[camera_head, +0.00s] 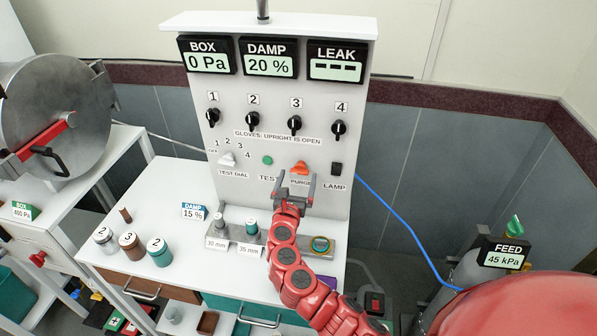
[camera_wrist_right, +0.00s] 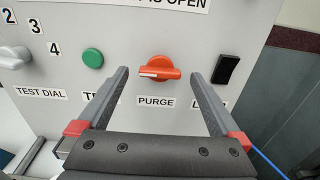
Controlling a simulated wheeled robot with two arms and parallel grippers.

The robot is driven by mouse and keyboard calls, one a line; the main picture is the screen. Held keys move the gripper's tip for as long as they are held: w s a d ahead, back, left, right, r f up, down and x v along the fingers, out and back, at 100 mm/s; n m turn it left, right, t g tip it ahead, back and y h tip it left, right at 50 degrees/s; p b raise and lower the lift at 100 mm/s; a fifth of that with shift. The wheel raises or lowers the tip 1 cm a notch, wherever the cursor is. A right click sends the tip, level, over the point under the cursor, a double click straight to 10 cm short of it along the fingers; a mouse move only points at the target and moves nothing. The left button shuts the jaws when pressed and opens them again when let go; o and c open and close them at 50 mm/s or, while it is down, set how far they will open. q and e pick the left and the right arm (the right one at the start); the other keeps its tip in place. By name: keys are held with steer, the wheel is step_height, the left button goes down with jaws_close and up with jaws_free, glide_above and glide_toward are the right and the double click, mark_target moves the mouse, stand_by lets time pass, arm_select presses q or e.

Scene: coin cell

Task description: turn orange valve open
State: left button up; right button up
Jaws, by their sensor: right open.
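The orange valve (camera_head: 300,168) is a small knob on the grey upright panel, just above the PURGE label. In the right wrist view the orange valve (camera_wrist_right: 160,70) has its bar lying roughly level, with a white mark on its left half. My right gripper (camera_head: 296,178) is in front of the panel at the valve. In the right wrist view the fingers of my right gripper (camera_wrist_right: 160,74) are open, one on each side of the valve, with gaps between them and the knob. Contact with the panel cannot be told. My left gripper is out of view.
A green TEST button (camera_wrist_right: 92,58) is left of the valve and a black LAMP switch (camera_wrist_right: 225,69) is right of it. Black numbered knobs (camera_head: 295,124) sit above. The white bench (camera_head: 160,185) holds several cylinders. A blue hose (camera_head: 400,222) runs at right.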

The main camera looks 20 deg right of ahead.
steer(key=shift+x, duration=1.05)
steer(key=c, duration=1.4)
steer(key=shift+f, duration=0.1)
